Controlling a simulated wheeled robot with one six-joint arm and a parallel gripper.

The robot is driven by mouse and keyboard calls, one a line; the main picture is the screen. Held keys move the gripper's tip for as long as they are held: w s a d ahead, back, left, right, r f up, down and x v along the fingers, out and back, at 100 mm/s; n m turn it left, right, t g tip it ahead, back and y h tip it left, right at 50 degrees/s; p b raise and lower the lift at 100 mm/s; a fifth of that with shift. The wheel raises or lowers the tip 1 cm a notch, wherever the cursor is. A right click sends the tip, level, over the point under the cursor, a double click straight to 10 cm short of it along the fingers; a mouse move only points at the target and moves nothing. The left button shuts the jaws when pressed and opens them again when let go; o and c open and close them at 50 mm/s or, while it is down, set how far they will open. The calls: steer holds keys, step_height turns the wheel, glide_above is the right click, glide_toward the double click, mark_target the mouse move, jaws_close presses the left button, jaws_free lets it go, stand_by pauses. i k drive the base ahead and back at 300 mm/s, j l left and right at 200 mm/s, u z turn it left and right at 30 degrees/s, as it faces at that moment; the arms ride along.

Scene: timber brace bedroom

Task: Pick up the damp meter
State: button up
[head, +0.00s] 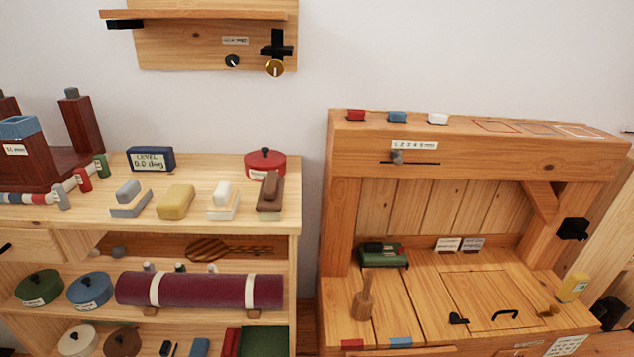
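No label that I can read says damp meter. A small yellow block-shaped device (572,287) with a pale face stands at the right front of the wooden bench and could be it. A dark green device (383,256) with a black top lies at the back left of the bench surface and is another candidate. I cannot tell for sure which is the meter. My gripper does not show in this view, so its opening and any hold are hidden.
The left shelf unit (290,228) is crowded with blocks, pots and a maroon roll (200,290). A wall shelf (200,14) hangs above. A gap separates unit and bench.

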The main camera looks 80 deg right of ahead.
mark_target(576, 283)
steer(key=z, duration=4.15)
